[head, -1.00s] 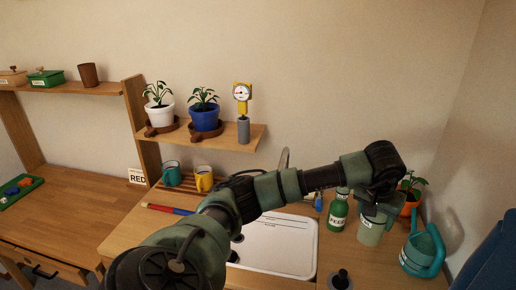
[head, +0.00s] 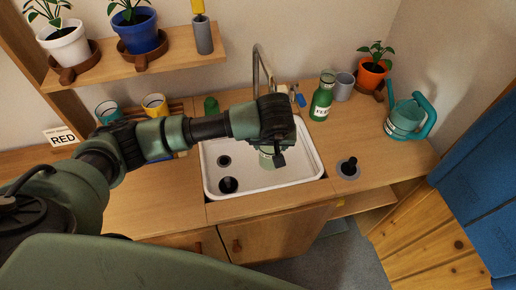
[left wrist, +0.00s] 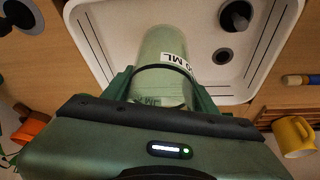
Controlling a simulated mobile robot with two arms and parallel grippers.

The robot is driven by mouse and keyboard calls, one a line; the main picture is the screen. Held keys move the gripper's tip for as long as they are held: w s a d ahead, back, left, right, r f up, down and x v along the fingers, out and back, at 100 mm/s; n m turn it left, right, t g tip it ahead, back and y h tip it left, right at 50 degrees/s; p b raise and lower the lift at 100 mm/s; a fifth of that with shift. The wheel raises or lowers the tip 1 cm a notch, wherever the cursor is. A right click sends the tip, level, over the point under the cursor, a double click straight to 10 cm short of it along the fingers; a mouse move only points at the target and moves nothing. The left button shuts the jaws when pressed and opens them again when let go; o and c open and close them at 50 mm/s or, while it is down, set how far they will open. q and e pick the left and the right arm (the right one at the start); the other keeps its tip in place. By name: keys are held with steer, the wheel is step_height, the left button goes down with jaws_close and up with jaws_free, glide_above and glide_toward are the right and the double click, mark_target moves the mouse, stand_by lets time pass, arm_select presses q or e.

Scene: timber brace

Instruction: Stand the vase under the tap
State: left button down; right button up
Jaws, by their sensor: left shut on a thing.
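The pale green vase (head: 266,160), with a white label ending in "0 ML", is in my left gripper (head: 277,152), over the right part of the white sink (head: 212,183). In the left wrist view the vase (left wrist: 160,48) sits between the two fingers of the left gripper (left wrist: 163,84), which are shut on it. I cannot tell whether its base touches the basin floor. The curved metal tap (head: 258,65) rises behind the sink, and my left gripper hides part of it. My right gripper is not in view.
A green bottle (head: 322,98), grey cup (head: 344,88), orange-potted plant (head: 371,76) and teal watering can (head: 405,118) stand right of the sink. A black-knobbed stopper (head: 348,168) lies near the front edge. Teal (head: 107,112) and yellow (head: 154,105) mugs stand to the left.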

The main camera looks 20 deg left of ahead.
arm_select(q)
step_height(320, 180, down, 11)
steer(key=b, duration=0.6)
steer(key=shift+f, duration=0.15)
steer(key=w, duration=0.1)
steer(key=w+a, duration=0.1)
steer(key=w, duration=0.1)
steer(key=shift+w+b, duration=0.25)
steer(key=shift+b, duration=0.05)
steer(key=shift+w+a, duration=0.15)
steer(key=shift+w, duration=0.15)
steer(key=w, duration=0.1)
steer(key=w+b, duration=0.1)
steer(key=w+a+b, duration=0.1)
steer(key=shift+w+a+f, duration=0.1)
steer(key=shift+w+f, duration=0.2)
steer(key=shift+f, duration=0.05)
steer(key=shift+w+f, duration=0.1)
steer(key=shift+a, duration=0.1)
